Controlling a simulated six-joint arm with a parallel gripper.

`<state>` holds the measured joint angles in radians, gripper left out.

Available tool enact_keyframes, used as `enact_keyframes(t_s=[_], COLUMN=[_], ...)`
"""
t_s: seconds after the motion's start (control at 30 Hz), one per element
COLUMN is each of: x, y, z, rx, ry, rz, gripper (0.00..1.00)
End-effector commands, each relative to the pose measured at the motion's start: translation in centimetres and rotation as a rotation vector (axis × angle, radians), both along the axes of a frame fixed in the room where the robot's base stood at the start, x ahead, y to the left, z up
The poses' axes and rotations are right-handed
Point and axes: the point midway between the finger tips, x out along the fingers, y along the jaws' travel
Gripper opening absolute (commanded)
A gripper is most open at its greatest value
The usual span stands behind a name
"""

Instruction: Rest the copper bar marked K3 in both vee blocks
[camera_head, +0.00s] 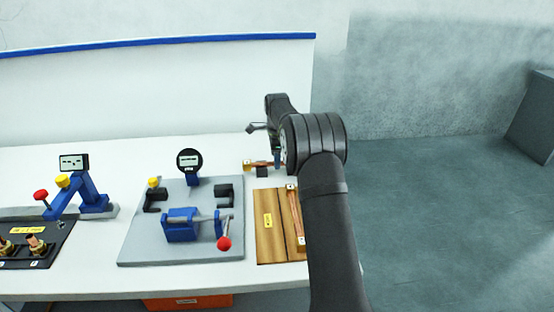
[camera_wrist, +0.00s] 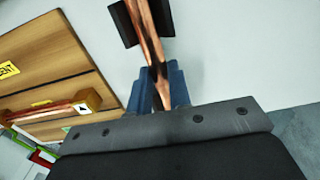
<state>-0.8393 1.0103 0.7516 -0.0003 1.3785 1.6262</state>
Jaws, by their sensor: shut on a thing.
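A copper bar (camera_head: 256,165) lies at the back right of the table in the head view, with a dark block (camera_head: 262,172) under or beside it. My gripper (camera_head: 277,160) is shut on this bar, largely hidden by my arm. In the wrist view the bar (camera_wrist: 145,30) runs between the blue fingers (camera_wrist: 158,92), and the dark block (camera_wrist: 128,25) shows on both sides of it. A second copper bar (camera_head: 296,214) lies on a wooden board (camera_head: 270,240); it also shows in the wrist view (camera_wrist: 45,111). No K3 mark is readable. Two black notched blocks (camera_head: 155,199) (camera_head: 224,194) stand on a grey plate; I cannot tell which blocks are the vee blocks.
The grey plate (camera_head: 140,245) also carries a dial gauge (camera_head: 189,160), a blue clamp (camera_head: 181,226) and a red-knobbed lever (camera_head: 223,243). A blue lever stand (camera_head: 90,190) and a dark panel (camera_head: 50,250) are at left.

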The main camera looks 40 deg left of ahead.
Motion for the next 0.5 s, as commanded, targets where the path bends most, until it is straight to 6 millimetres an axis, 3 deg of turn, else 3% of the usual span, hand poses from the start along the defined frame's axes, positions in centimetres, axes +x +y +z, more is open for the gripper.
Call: enact_keyframes(t_s=[0.27,0.3,0.4,0.5], x=[0.01,0.01,0.01,0.00], y=[0.01,0.01,0.01,0.00], z=[-0.31,-0.33,-0.34,-0.37], rx=[0.001,0.001,0.001,0.000], ry=[-0.001,-0.001,-0.001,0.000], rz=[0.000,0.000,0.000,0.000], gripper=[0.00,0.20,0.39,0.43])
